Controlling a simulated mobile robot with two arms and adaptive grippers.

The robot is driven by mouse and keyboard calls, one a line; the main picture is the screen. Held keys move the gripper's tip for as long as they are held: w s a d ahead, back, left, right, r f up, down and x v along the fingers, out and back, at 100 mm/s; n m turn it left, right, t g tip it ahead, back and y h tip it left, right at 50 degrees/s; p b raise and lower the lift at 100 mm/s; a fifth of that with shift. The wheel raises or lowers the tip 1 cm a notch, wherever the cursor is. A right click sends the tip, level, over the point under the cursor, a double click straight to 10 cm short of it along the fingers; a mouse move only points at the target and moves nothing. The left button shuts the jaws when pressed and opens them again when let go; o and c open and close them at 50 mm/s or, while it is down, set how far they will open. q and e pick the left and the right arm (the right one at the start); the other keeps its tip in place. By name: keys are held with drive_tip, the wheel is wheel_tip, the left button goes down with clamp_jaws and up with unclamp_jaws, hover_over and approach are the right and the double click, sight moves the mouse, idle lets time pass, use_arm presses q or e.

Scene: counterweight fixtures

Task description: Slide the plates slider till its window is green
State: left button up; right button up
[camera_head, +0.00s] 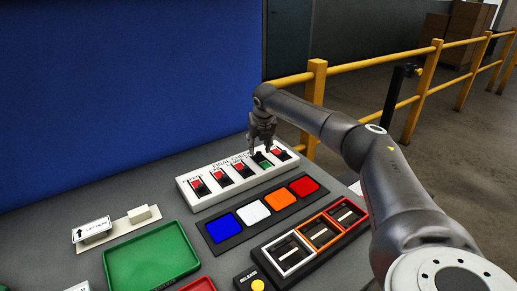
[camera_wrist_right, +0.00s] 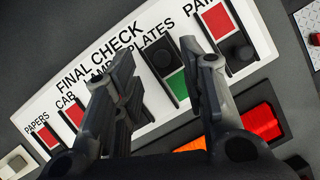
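The white FINAL CHECK panel (camera_head: 212,197) holds a row of sliders. The plates slider (camera_wrist_right: 163,58) has its dark knob at the upper end of its slot, and its window (camera_wrist_right: 177,84) below the knob is green; this green also shows in the head view (camera_head: 266,164). My right gripper (camera_head: 263,149) is over this slider. In the right wrist view its fingers (camera_wrist_right: 168,62) are spread apart, open, with the knob appearing between the tips and no visible contact. My left gripper is not in view.
The other sliders, such as papers (camera_head: 198,187), show red windows. In front lie a strip of blue, white, orange and red squares (camera_head: 220,228) and a dark block with framed switches (camera_head: 325,234). A green tray (camera_head: 150,257) stands at left.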

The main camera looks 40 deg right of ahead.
drive_tip(key=v, duration=0.9)
